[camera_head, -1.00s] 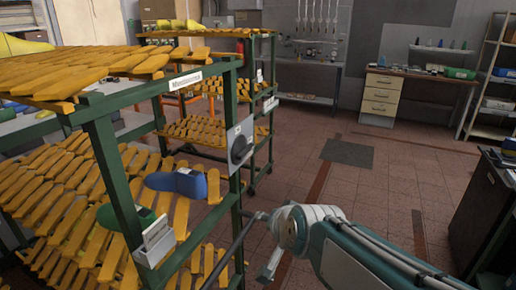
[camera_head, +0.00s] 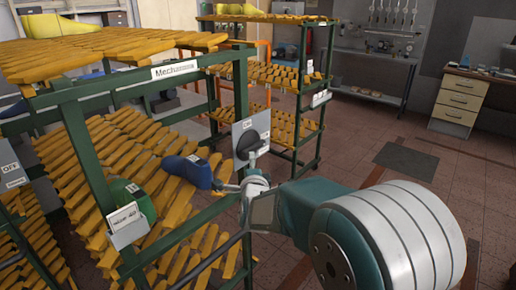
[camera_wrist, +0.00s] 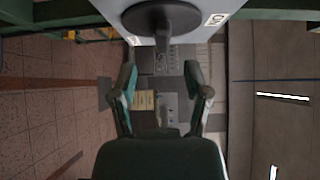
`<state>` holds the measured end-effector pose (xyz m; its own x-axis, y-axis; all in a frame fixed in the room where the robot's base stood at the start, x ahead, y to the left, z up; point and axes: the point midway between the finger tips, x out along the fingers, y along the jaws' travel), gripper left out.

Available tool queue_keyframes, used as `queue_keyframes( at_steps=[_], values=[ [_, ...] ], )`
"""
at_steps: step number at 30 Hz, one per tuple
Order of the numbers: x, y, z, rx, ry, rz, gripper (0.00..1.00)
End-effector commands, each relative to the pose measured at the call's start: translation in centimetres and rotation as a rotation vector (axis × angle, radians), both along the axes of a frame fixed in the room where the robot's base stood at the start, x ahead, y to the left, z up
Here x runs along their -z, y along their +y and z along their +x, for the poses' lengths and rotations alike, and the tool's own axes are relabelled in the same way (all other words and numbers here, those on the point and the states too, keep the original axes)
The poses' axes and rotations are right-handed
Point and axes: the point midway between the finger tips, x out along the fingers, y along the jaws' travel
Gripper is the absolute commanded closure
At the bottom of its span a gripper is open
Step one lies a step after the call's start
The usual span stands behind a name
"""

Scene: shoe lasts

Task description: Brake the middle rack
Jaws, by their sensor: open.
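The nearest full rack (camera_head: 165,88) is a green frame with yellow slatted shelves and a white name label. On its right post is a grey panel (camera_head: 262,125) with a black round knob (camera_head: 249,141) and a small label, too small to read surely. The knob also shows at the top of the wrist view (camera_wrist: 162,17), with its handle bar pointing down in that picture. My gripper (camera_head: 240,187) is just below the panel in the head view. In the wrist view my gripper (camera_wrist: 160,80) is open and empty, its fingers apart from the knob.
A blue shoe last (camera_head: 188,170) and a green one (camera_head: 128,198) lie on the shelf close to my gripper. A card holder (camera_head: 127,222) hangs on the front post. Another rack (camera_head: 305,85) stands behind; an OFF panel (camera_head: 10,165) shows far left. Floor at right is open.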

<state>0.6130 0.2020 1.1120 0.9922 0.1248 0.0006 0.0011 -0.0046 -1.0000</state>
Motion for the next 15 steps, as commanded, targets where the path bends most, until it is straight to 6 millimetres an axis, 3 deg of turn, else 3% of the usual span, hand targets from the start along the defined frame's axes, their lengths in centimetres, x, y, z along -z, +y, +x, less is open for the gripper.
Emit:
queue_keyframes(
  at_steps=[9,15],
  values=[
    [-0.3,-1.4,5.8,0.004,0.002,0.015,0.39],
    [-0.2,-0.4,8.1,0.003,0.001,0.010,0.39]
  ],
)
